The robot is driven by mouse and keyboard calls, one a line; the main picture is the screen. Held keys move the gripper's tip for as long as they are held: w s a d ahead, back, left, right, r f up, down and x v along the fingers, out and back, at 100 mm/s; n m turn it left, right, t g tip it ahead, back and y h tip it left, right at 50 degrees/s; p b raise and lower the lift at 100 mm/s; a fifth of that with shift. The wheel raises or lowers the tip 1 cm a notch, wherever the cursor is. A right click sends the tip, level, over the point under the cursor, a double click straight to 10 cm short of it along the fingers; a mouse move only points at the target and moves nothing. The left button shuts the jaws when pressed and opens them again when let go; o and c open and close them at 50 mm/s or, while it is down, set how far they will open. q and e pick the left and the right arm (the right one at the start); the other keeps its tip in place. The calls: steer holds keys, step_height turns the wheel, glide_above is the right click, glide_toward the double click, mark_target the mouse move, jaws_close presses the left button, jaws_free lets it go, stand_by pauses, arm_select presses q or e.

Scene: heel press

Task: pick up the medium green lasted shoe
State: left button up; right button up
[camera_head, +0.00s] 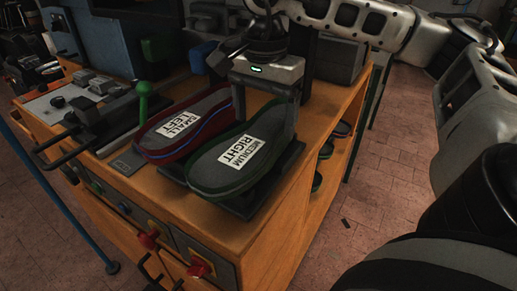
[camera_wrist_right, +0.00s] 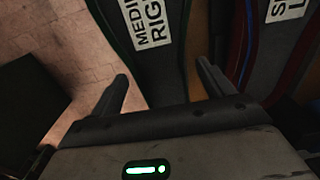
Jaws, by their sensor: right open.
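The medium green lasted shoe (camera_head: 215,176) lies sole up on a dark support on the orange bench, with a green edge and a white "MEDIUM RIGHT" label. My right gripper (camera_head: 264,115) is over its far end, pointing down, fingers apart. In the right wrist view, the open gripper (camera_wrist_right: 163,72) has the dark body of the green-edged shoe (camera_wrist_right: 165,75) between its fingers; contact cannot be told. My left gripper does not show.
A red-edged shoe (camera_head: 165,147) labelled "SMALL LEFT" lies close beside the green one, on its left.

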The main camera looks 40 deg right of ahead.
mark_target(263, 129)
steer(key=shift+f, duration=2.75)
steer(key=shift+w, duration=0.1)
steer(key=c, duration=1.3)
